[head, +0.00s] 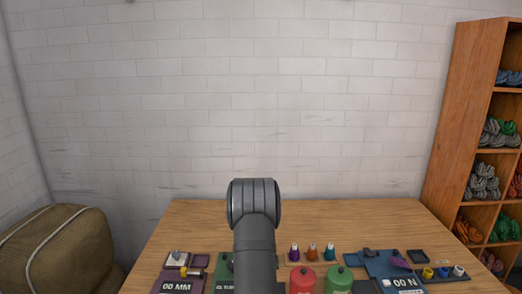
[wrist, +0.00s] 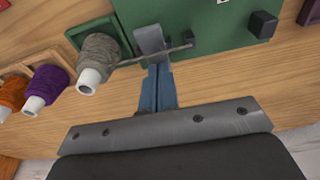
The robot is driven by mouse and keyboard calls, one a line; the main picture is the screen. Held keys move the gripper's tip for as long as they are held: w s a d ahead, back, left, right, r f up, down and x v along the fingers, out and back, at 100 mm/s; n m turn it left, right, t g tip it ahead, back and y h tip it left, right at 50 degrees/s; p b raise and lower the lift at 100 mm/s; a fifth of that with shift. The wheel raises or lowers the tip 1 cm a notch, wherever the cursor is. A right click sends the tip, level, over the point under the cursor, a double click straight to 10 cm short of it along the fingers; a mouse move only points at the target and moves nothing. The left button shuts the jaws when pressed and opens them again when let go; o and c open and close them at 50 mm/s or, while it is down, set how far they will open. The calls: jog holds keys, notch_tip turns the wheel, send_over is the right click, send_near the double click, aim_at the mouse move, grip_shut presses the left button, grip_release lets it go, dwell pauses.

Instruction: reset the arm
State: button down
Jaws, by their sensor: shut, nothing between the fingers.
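My gripper (wrist: 158,76) shows in the wrist view with its two blue fingers together and nothing between them. The fingertips point at the near edge of a green board (wrist: 205,25), close to a grey upright piece (wrist: 150,40) and a thin grey strand or rod. I cannot tell whether the fingers touch these. In the head view my own arm rises in the middle and hides the gripper and part of the green board (head: 222,272).
A grey spool (wrist: 100,50), a purple spool (wrist: 48,85) and an orange spool (wrist: 13,92) lie left of the fingers. On the table (head: 330,215) stand a red canister (head: 303,281), a green canister (head: 339,280) and a blue board (head: 388,268). The table's back strip is clear.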

notch_tip(320, 180, up, 6)
jog(key=shift+r, duration=0.2)
notch_tip(320, 180, down, 7)
jog(key=shift+f, duration=0.1)
notch_tip(320, 180, up, 10)
jog(key=s+d+r, duration=0.6)
jog(key=r, duration=0.2)
jog(key=shift+d+r+m+t, duration=0.15)
jog(key=shift+d+m+t, duration=0.15)
jog(key=shift+d+m, duration=0.1)
